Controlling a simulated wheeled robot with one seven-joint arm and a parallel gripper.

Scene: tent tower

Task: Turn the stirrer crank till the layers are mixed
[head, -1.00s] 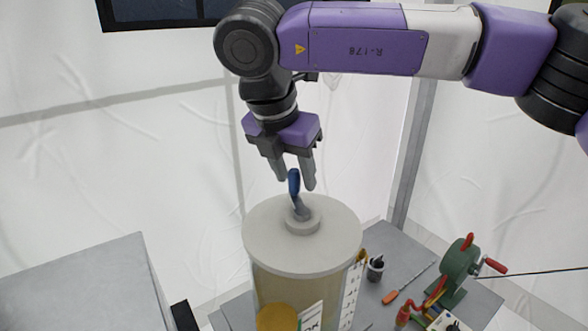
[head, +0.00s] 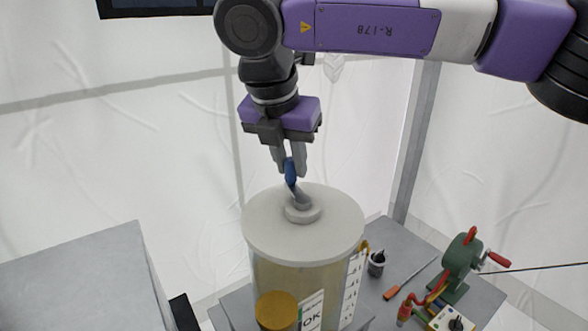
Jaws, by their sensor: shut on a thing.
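The stirrer is a tall clear cylinder with a flat grey lid (head: 268,235). A raised hub (head: 303,212) sits at the middle of the lid, and a short grey crank arm rises from it to a blue crank handle (head: 290,173). My gripper (head: 291,171) is above the lid, pointing down, with its fingers shut on the blue handle. The contents in the cylinder (head: 280,280) look pale tan; separate layers cannot be made out from this steep view.
A yellow-topped round thing (head: 277,310) and an OK card (head: 312,312) are at the cylinder's front. A green winch (head: 462,262) with a red handle, a screwdriver (head: 408,279) and a small dark cup (head: 377,262) are on the right. A grey box top (head: 80,270) is at left.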

